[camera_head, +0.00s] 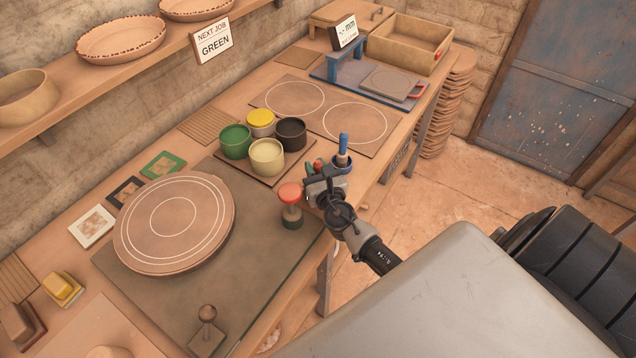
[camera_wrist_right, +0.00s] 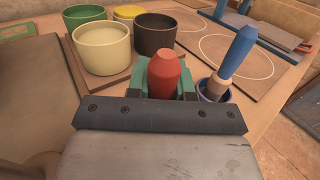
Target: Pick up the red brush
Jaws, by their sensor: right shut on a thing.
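The red brush (camera_wrist_right: 164,75) shows in the right wrist view as a rounded red handle end between the green fingers of my right gripper (camera_wrist_right: 165,88), which is shut on it. In the head view the red handle (camera_head: 318,164) shows only as a small patch at my right gripper (camera_head: 322,178). The lower part of the brush is hidden, so I cannot tell whether it is still in the cup. A blue brush (camera_wrist_right: 237,52) stands in the dark blue cup (camera_wrist_right: 213,92) right beside the gripper. My left gripper is not in view.
A red-topped knob (camera_head: 290,194) stands close left of the gripper. Green (camera_head: 236,141), yellow, cream and dark pots stand on a board behind it. A round turntable (camera_head: 174,222) lies at left. A blue-framed device (camera_head: 365,80) and a wooden tray (camera_head: 411,42) are farther back.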

